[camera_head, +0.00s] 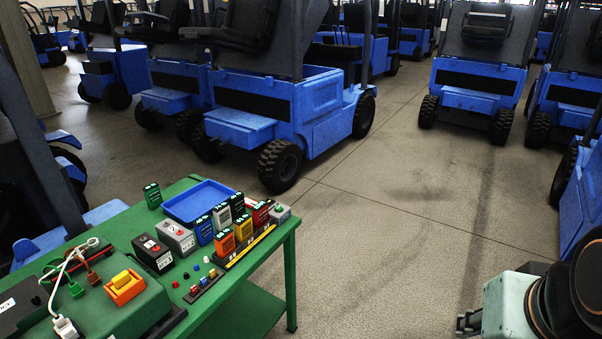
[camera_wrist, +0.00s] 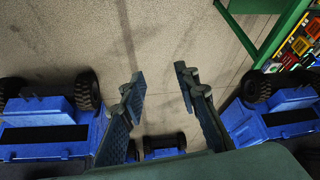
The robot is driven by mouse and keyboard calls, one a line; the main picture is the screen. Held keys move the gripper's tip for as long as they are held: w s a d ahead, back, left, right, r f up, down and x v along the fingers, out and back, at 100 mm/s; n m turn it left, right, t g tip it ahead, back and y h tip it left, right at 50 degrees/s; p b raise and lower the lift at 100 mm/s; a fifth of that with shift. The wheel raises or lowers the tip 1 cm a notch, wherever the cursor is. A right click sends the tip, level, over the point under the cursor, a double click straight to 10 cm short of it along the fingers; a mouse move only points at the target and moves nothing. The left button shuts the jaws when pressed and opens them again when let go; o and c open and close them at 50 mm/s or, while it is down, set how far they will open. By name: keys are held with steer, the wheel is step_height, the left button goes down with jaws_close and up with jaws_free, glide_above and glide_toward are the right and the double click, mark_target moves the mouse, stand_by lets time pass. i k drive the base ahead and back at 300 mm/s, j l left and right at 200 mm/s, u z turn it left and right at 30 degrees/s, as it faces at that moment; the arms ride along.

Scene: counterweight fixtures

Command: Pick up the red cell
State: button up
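The red cell (camera_head: 261,214) stands on the green table (camera_head: 285,237) in the head view, in the back row near the table's right corner. A black cell is close at its left and a grey box with a red-and-green top (camera_head: 280,215) at its right. In the head view my gripper (camera_head: 469,322) is at the lower right, well away from the table.
A blue tray (camera_head: 198,201), a blue cell (camera_head: 204,231), a green cell (camera_head: 153,196) and dark and grey boxes (camera_head: 176,236) crowd the table. A green case with cables (camera_head: 111,304) fills its near left. Blue carts (camera_head: 289,110) stand behind. Floor (camera_head: 400,230) between table and arm is clear.

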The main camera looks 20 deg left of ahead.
mark_target(260, 212)
steer(key=u, duration=1.5)
steer(key=i+l, duration=0.7)
steer(key=l, duration=0.15)
